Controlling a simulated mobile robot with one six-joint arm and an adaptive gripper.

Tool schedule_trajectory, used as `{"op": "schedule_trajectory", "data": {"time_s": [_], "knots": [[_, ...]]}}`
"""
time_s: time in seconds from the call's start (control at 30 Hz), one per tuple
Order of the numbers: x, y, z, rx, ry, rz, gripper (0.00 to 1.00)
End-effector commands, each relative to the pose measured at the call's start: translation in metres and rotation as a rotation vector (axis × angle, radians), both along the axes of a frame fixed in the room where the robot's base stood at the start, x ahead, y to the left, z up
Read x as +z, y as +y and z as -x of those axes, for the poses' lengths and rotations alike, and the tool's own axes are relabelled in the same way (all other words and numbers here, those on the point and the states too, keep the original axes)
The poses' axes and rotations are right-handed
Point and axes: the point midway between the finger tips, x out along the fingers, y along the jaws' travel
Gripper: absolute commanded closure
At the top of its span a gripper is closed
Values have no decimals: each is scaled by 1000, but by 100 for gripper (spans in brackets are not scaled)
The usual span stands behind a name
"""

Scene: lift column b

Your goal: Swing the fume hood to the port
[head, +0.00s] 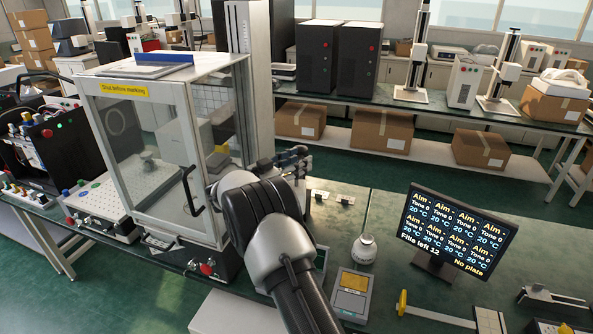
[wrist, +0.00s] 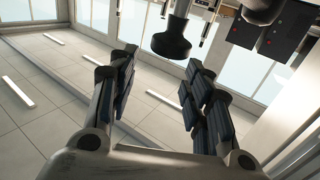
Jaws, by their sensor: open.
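No fume hood or port is plainly recognisable to me. In the head view a clear-walled cabinet (head: 205,95) with a pale frame stands on the bench. It has a yellow label, "Shut before marking" (head: 125,90), and a dark door handle (head: 192,192); its front looks closed. In the wrist view a black funnel-shaped piece (wrist: 172,38) shows beyond and between my fingers, apart from them; it may be the hood. My gripper (head: 290,158) is open and empty, to the right of the cabinet. Its spread fingers also show in the wrist view (wrist: 160,65).
A monitor (head: 457,235) stands at right, reading "Fills left 12" and "No plate". A scale (head: 352,295) and a small jar (head: 364,248) stand right of my arm. A tall pale column (head: 250,60) rises behind the cabinet. The far bench holds two dark boxes (head: 358,60).

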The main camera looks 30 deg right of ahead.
Motion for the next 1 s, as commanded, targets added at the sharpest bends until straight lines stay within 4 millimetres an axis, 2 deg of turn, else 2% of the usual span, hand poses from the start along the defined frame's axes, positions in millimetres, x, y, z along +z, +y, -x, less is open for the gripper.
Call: {"op": "schedule_trajectory", "data": {"time_s": [0.1, 0.3, 0.43, 0.7, 0.83, 0.93, 1.0], "knots": [[27, 0, 0, 0, -5, 0, 55], [56, 0, 0, 1, -2, -1, 55], [65, 0, 0, 0, -1, -1, 55], [67, 0, 0, 0, 0, -1, 55], [73, 1, -2, 19, -9, -1, 63], [96, 7, -12, 104, -42, -6, 69], [125, 17, -24, 217, -79, -16, 74]]}}
